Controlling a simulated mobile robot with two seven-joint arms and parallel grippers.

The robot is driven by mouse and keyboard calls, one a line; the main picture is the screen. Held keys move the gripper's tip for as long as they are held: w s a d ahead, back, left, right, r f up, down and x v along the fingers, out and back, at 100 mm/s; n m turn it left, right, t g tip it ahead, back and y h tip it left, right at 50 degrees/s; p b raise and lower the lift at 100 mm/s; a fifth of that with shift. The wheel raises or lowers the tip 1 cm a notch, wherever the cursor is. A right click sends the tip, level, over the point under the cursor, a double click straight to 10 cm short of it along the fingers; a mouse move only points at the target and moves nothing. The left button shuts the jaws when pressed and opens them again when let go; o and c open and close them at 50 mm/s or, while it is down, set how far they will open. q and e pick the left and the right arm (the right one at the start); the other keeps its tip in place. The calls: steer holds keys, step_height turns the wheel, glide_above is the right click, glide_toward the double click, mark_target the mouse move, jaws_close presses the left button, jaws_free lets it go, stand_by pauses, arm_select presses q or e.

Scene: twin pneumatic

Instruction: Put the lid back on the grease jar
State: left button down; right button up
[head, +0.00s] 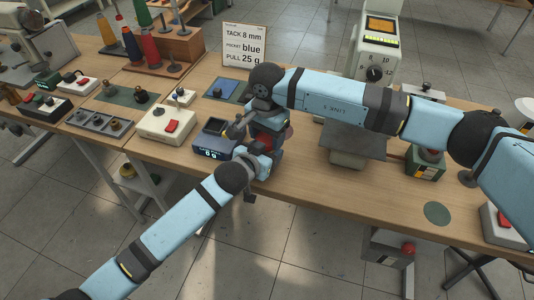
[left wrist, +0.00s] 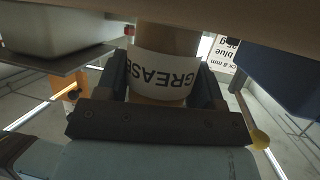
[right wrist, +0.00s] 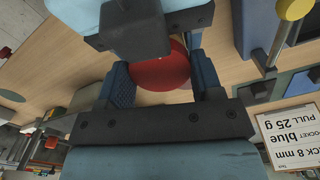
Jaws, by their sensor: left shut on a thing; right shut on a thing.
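The grease jar (left wrist: 165,70), with a white label reading GREASE, stands between the fingers of my left gripper (left wrist: 165,88), which is shut on its sides. The label appears upside down in the left wrist view. The round red lid (right wrist: 160,72) is between the fingers of my right gripper (right wrist: 165,85), which is shut on it. Both grippers are close together over the front of the bench in the head view, and they mostly hide jar and lid there. Whether the lid touches the jar's rim cannot be told.
A small blue scale (head: 212,146) stands just left of my grippers on the wooden bench (head: 310,185). A white box with a red switch (head: 166,124) is further left. A sign (head: 244,46) stands behind. A sewing machine (head: 376,50) is at the back right.

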steer(key=o, duration=1)
steer(key=shift+r, duration=0.1)
steer(key=shift+r, duration=2.15)
steer(key=shift+c, duration=0.4)
steer(key=shift+r+n, duration=1.6)
steer(key=shift+r, duration=0.2)
